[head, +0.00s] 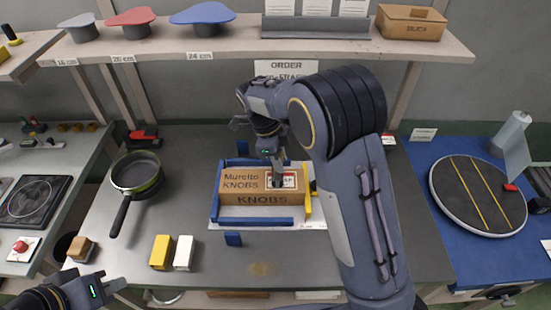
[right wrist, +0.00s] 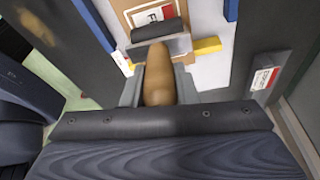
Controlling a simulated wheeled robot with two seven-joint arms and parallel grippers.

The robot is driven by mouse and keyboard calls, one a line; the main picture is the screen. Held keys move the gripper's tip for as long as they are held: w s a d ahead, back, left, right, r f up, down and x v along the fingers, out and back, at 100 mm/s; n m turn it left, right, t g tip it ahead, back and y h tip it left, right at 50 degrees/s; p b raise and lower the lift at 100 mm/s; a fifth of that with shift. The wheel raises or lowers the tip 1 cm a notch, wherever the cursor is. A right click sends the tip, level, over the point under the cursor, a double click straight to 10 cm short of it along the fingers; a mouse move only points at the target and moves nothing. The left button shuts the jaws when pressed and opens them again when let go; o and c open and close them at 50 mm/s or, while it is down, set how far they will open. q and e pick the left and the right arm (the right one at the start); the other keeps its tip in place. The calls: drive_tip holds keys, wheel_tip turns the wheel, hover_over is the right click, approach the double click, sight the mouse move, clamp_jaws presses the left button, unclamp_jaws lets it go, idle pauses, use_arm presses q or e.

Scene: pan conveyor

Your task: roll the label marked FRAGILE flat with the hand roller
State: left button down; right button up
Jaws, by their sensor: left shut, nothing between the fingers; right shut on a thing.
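A cardboard box (head: 232,183) printed "Muretto KNOBS" lies in a blue-and-yellow frame on the bench. A white label with red (head: 288,181) is on its top, partly hidden by my right gripper (head: 276,170). In the right wrist view this gripper (right wrist: 158,92) is shut on the tan handle (right wrist: 158,70) of the hand roller. The roller's dark cylinder (right wrist: 158,29) is beside the label (right wrist: 151,14), whose visible letters begin "FR"; I cannot tell whether it touches. My left gripper (head: 113,284) is shut and empty at the lower left.
A dark pan (head: 137,172) stands left on the bench. A yellow block (head: 161,252) and a white block (head: 183,253) lie near the front edge. A shelf (head: 235,50) runs across the back. A round turntable (head: 478,190) is at right.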

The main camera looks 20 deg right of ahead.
drive_tip(key=shift+s+d, duration=0.15)
drive_tip(key=shift+d, duration=0.35)
drive_tip(key=shift+s+d, duration=0.15)
drive_tip(key=shift+d, duration=0.4)
drive_tip(key=shift+s+d, duration=0.15)
drive_tip(key=shift+d, duration=0.4)
drive_tip(key=shift+w+a, duration=0.15)
drive_tip(key=shift+a, duration=0.45)
drive_tip(key=shift+w+a, duration=0.15)
drive_tip(key=shift+a, duration=0.5)
drive_tip(key=shift+w+a, duration=0.1)
drive_tip(key=shift+w+a+f+p, duration=0.1)
drive_tip(key=shift+w+a+p, duration=0.1)
drive_tip(key=shift+a, duration=0.35)
drive_tip(key=shift+w+a+p, duration=0.1)
drive_tip(key=shift+a+p, duration=0.05)
drive_tip(key=shift+a, duration=0.35)
